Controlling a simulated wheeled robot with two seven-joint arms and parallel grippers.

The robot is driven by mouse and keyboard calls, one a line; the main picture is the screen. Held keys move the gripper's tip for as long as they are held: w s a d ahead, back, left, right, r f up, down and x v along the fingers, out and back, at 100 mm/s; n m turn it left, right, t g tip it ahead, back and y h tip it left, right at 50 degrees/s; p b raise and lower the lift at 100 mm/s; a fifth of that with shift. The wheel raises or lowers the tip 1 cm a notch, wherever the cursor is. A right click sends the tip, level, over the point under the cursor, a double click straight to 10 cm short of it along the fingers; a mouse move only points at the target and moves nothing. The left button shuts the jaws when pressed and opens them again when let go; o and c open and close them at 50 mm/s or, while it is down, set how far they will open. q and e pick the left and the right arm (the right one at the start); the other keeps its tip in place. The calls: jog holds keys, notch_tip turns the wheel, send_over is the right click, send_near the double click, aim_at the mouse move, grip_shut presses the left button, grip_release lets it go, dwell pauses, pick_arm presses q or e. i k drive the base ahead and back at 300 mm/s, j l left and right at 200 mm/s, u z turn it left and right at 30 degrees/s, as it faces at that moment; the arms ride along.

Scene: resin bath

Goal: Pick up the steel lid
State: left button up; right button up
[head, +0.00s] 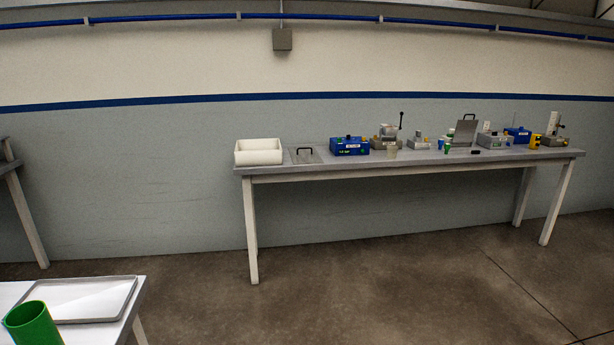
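Two steel plates with dark handles are on the long table against the wall. One steel plate (316,158) lies flat near the table's left end, with its handle standing up. The other steel plate (465,133) stands nearly upright towards the right, with a black handle at its top edge. I cannot tell from this distance which of them is the steel lid. Both are far from me across the floor. Neither of my grippers is in view.
A nearer white table at lower left holds a grey tray (75,299) and a green cup (33,325). Open concrete floor (350,270) lies between.

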aim_at(299, 155)
jog(key=i+l, duration=0.2)
jog(key=i, duration=0.3)
jog(key=i+l, duration=0.25)
jog(key=i, duration=0.3)
jog(key=i+l, duration=0.2)
jog(key=i, duration=0.3)
jog(key=i+l+z, duration=0.1)
jog(key=i, duration=0.45)
jog(key=l, duration=0.1)
